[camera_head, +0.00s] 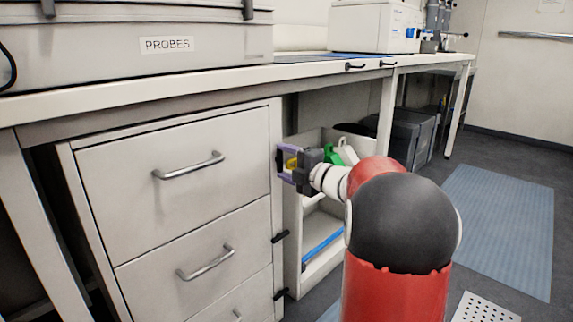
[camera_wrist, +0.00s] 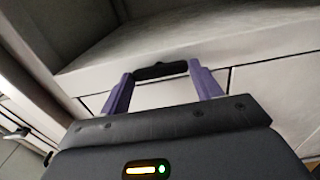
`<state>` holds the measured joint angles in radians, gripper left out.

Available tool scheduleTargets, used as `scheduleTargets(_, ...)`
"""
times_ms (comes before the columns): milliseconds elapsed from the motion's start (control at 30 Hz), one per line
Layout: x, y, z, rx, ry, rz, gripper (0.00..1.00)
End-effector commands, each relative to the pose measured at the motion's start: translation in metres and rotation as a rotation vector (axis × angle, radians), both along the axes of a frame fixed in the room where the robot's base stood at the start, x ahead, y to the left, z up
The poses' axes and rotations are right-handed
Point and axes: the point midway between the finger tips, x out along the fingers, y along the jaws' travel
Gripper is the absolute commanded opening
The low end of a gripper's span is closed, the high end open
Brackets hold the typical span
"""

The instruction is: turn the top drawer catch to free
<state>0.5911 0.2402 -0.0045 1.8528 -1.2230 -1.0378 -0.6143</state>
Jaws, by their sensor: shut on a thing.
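The top drawer (camera_head: 175,180) is a pale grey front with a metal bar handle (camera_head: 190,166), and it looks closed. In the wrist view the top drawer catch (camera_wrist: 160,71) is a short black bar between the purple fingertips of my gripper (camera_wrist: 160,76). My gripper is shut on it, with a finger at each end. In the head view my gripper (camera_head: 284,163) is at the right edge of the drawer unit, level with the top drawer, and hides this catch. How far the catch is turned I cannot tell.
Lower black catches (camera_head: 280,236) sit on the same edge beside the lower drawers (camera_head: 205,250). An open shelf unit (camera_head: 318,262) with a green item (camera_head: 329,153) stands just right of my gripper. The bench top (camera_head: 130,88) overhangs above. A blue mat (camera_head: 500,220) lies on the floor.

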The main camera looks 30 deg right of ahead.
Motion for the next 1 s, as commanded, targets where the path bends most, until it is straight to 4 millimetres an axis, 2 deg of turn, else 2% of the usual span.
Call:
scheduleTargets(500,-0.0001,0.0007,-0.0014,-0.020,-0.005,0.002,0.41)
scheduleTargets(533,0.0000,0.0006,-0.0014,-0.020,-0.005,0.002,0.65)
scheduleTargets(700,0.0000,0.0005,-0.0010,-0.019,-0.006,0.001,0.85)
scheduleTargets(1000,-0.0021,-0.0009,-0.0002,-0.018,-0.006,0.000,0.85)
